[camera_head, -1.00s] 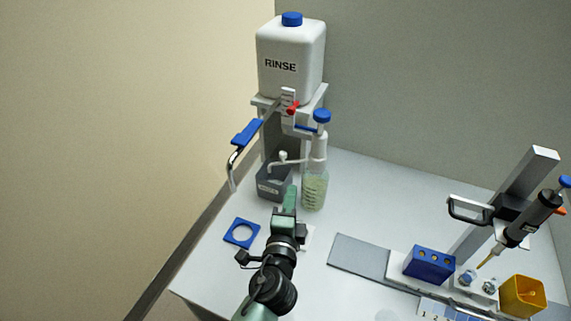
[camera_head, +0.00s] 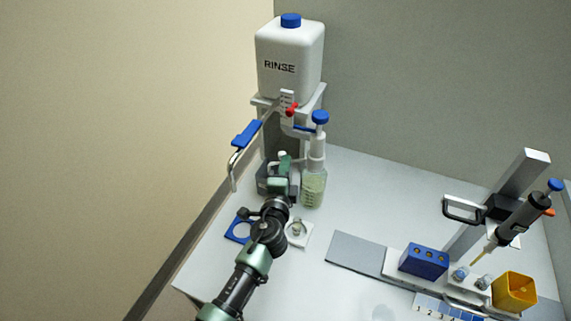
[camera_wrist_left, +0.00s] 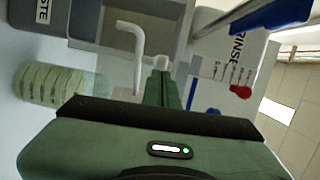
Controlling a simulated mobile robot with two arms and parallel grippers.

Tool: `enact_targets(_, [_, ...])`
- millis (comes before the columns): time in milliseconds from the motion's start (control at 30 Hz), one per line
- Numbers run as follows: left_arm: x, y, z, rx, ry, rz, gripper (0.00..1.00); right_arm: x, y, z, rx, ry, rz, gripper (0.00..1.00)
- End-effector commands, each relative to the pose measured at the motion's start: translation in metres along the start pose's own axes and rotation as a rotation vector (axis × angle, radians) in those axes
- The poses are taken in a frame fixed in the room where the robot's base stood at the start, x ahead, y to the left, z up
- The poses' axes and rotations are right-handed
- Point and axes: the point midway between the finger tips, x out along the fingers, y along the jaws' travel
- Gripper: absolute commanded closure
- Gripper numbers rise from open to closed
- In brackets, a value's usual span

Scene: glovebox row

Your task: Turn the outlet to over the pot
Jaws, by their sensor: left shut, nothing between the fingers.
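The bottle-top dispenser has a blue cap, a white body (camera_head: 317,147) and a bottle of pale green liquid (camera_head: 313,188). Its white bent outlet (camera_wrist_left: 137,60) shows in the left wrist view, on the side of the grey waste box (camera_wrist_left: 95,22). In the head view my gripper mostly hides the outlet. A small pot (camera_head: 297,227) stands on a white square pad in front of the bottle. My left gripper (camera_head: 284,162) is shut and empty beside the outlet. In the left wrist view its fingertips (camera_wrist_left: 161,75) are close to the outlet's white knob; I cannot tell whether they touch.
A blue ring holder (camera_head: 237,231) lies left of my arm. A pipette stand, blue block (camera_head: 424,259) and yellow bin (camera_head: 515,291) are at right.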

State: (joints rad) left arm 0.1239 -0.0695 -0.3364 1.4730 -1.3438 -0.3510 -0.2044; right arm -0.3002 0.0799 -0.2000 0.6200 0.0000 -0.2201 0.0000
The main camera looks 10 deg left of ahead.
Motion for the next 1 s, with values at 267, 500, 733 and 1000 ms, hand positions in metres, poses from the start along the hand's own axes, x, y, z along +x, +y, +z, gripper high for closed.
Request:
enact_targets(267, [0.010, -0.003, 0.010, 0.013, 0.097, 0.005, 1.00, -0.009, 0.000, -0.001, 0.000, 0.000, 0.000, 0.64])
enact_targets(500, [0.032, -0.002, 0.020, 0.005, 0.120, 0.005, 1.00, 0.003, 0.000, 0.000, 0.000, 0.000, 0.000, 0.64])
enact_targets(733, [0.032, -0.003, 0.020, 0.006, 0.119, 0.006, 1.00, 0.002, 0.000, 0.000, 0.000, 0.000, 0.000, 0.64])
enact_targets(1000, [0.033, -0.003, 0.022, 0.006, 0.119, 0.006, 1.00, 0.001, -0.001, -0.002, 0.000, 0.002, -0.001, 0.64])
